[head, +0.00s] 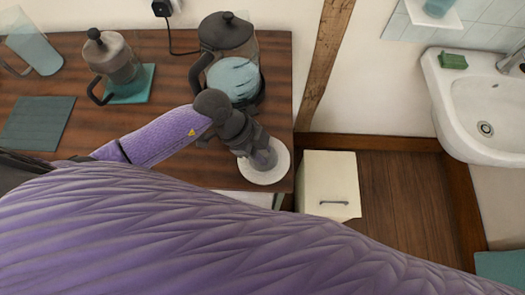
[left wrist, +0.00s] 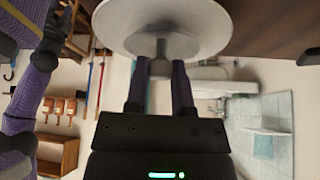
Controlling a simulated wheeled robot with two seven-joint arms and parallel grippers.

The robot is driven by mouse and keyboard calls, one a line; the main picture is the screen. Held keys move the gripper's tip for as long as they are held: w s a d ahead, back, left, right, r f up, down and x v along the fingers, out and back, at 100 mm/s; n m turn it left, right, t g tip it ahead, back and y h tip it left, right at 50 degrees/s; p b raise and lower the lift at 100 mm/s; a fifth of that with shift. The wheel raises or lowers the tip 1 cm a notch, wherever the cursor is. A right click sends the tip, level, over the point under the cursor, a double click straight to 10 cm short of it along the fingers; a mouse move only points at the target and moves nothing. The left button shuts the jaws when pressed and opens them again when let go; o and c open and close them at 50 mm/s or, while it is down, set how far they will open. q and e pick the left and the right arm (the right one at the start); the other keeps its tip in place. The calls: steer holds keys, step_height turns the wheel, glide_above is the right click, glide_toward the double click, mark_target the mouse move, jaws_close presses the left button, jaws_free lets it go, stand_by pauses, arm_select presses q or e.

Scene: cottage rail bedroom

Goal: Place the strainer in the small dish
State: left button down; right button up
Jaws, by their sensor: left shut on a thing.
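My left gripper (head: 262,156) reaches over a small white dish (head: 284,168) near the front right corner of the wooden table. In the left wrist view, its two fingertips (left wrist: 160,68) close on the narrow part of a pale, round-rimmed thing, which appears to be the strainer (left wrist: 182,46). The dish (left wrist: 115,18) shows right beyond it. The strainer's rim lies over the dish's middle; I cannot tell whether they touch. In the head view, the gripper mostly hides the strainer. My right gripper is not in view.
A dark-lidded glass pot (head: 228,34) stands just behind my left gripper. A second pot (head: 118,62) sits on a teal mat, with a glass pitcher (head: 34,45) farther left. The table's right edge is close to the dish. A cream cabinet (head: 329,182) stands beyond it.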

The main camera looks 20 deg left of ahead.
arm_select(q)
steer(key=shift+f, duration=0.55)
steer(key=shift+s+r, duration=0.1)
steer(key=shift+c, duration=2.4)
jaws_free()
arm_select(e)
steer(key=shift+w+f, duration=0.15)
arm_select(q)
steer(key=shift+r, duration=0.1)
steer(key=p+v, duration=0.3)
steer(key=v, duration=0.9)
steer(key=shift+p, duration=0.4)
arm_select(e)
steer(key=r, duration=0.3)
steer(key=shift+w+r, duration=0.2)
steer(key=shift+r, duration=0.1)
